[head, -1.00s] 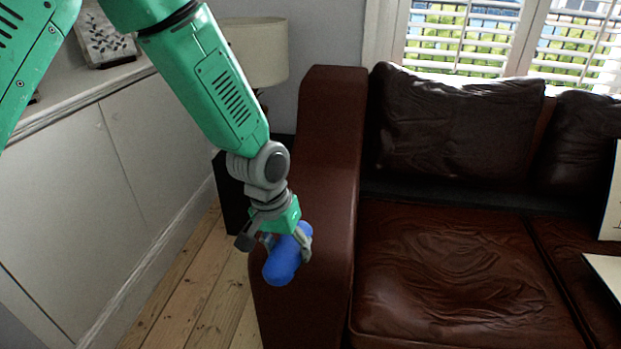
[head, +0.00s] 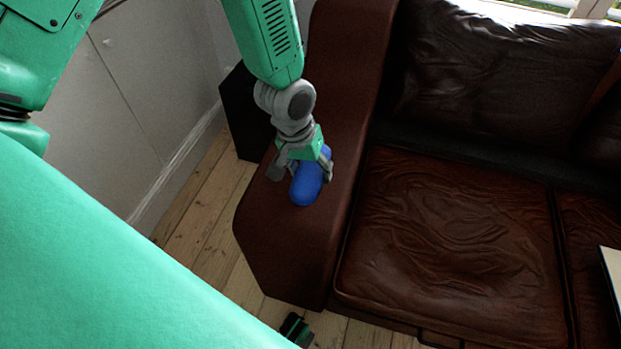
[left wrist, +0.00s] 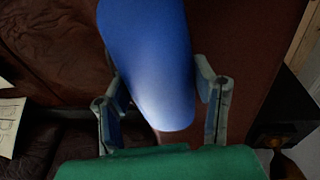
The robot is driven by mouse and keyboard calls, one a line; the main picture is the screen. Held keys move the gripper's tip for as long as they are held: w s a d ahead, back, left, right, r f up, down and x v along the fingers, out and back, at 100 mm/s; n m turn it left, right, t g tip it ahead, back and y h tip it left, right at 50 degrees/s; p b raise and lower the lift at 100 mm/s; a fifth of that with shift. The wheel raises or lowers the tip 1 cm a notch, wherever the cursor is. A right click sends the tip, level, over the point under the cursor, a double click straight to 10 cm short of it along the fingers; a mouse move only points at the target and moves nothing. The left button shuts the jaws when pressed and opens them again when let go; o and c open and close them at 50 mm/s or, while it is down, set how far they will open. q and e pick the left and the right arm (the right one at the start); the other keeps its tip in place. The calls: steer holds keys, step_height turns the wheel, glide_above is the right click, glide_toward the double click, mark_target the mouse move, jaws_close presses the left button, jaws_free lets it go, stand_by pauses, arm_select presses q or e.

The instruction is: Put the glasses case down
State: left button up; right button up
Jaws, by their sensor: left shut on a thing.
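The blue glasses case (head: 306,187) is rounded and elongated. My left gripper (head: 308,170) is shut on it, with a finger on either side. In the head view the case is over the brown leather sofa arm (head: 290,238); I cannot tell whether it touches the leather. In the left wrist view the case (left wrist: 155,65) runs from the top edge down between the two fingers of my left gripper (left wrist: 163,95), with brown leather behind it. My right gripper is not clearly in view.
The sofa seat (head: 450,250) is wide and bare to the right of the arm. A black box-like object (head: 246,112) stands on the floorboards (head: 205,205) behind the arm, by the white cabinet (head: 150,90). A pale flat item (head: 611,275) shows at the right edge.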

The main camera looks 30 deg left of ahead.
arm_select(q)
steer(key=shift+d+f, duration=0.2)
steer(key=shift+f, duration=0.15)
steer(key=shift+s+b+x, duration=0.15)
steer(key=shift+b+x, duration=0.1)
steer(key=shift+x, duration=0.35)
steer(key=shift+s+b+x, duration=0.15)
steer(key=shift+b+x, duration=0.05)
steer(key=shift+x, duration=0.4)
steer(key=shift+a+f, duration=0.15)
steer(key=shift+f, duration=0.2)
steer(key=shift+a, duration=0.4)
steer(key=o, duration=0.8)
steer(key=shift+f, duration=0.15)
steer(key=o, duration=0.4)
steer(key=shift+d, duration=0.35)
arm_select(e)
steer(key=shift+d+f, duration=0.25)
steer(key=shift+f, duration=0.3)
arm_select(q)
steer(key=shift+a, duration=0.25)
arm_select(e)
steer(key=shift+a+r, duration=0.1)
steer(key=shift+a, duration=0.1)
